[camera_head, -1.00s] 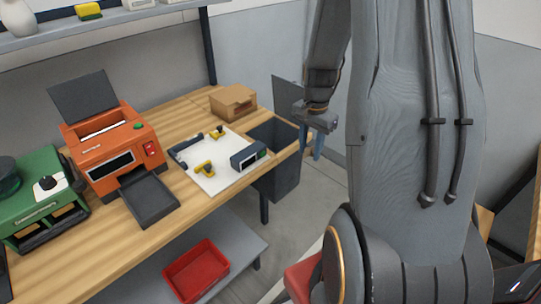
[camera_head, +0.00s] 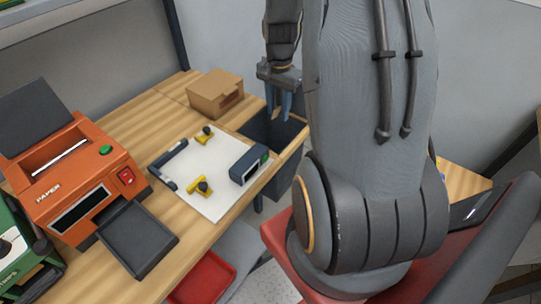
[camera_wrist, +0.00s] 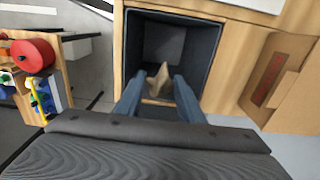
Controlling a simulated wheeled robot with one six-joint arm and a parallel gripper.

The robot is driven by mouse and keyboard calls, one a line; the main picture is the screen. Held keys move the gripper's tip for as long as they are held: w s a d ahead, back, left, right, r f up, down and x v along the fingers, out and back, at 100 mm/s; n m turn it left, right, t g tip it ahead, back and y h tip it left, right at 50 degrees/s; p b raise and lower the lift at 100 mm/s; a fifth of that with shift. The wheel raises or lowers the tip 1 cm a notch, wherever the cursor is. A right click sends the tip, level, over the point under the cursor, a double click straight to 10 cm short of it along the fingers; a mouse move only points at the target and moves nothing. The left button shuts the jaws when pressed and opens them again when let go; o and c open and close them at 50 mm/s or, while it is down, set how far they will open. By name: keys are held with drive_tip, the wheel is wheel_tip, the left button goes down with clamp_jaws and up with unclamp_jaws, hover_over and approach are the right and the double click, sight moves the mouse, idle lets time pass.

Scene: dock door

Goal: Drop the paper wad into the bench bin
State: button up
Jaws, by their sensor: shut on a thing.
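The bench bin (camera_head: 289,133) is a dark grey, open box set at the end of the wooden bench. In the wrist view its square mouth (camera_wrist: 205,35) lies beyond my fingers, and its inside looks empty. My gripper (camera_head: 280,105) points down over the bin's mouth. In the wrist view my gripper (camera_wrist: 158,92) has its two blue fingers on either side of the small beige paper wad (camera_wrist: 158,80), shut on it. The wad appears above the bin opening; its exact height is unclear. It cannot be made out in the head view.
A cardboard box (camera_head: 216,92) stands beside the bin on the bench. An orange printer (camera_head: 72,170) is further left. A red reel (camera_wrist: 33,55) shows on another surface.

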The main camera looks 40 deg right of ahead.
drive_tip(key=shift+f+b, duration=1.95)
drive_tip(key=shift+f, duration=0.7)
drive_tip(key=o, duration=1.1)
drive_tip(key=shift+r, duration=0.1)
drive_tip(key=shift+r+b, duration=0.85)
drive_tip(key=shift+r, duration=3)
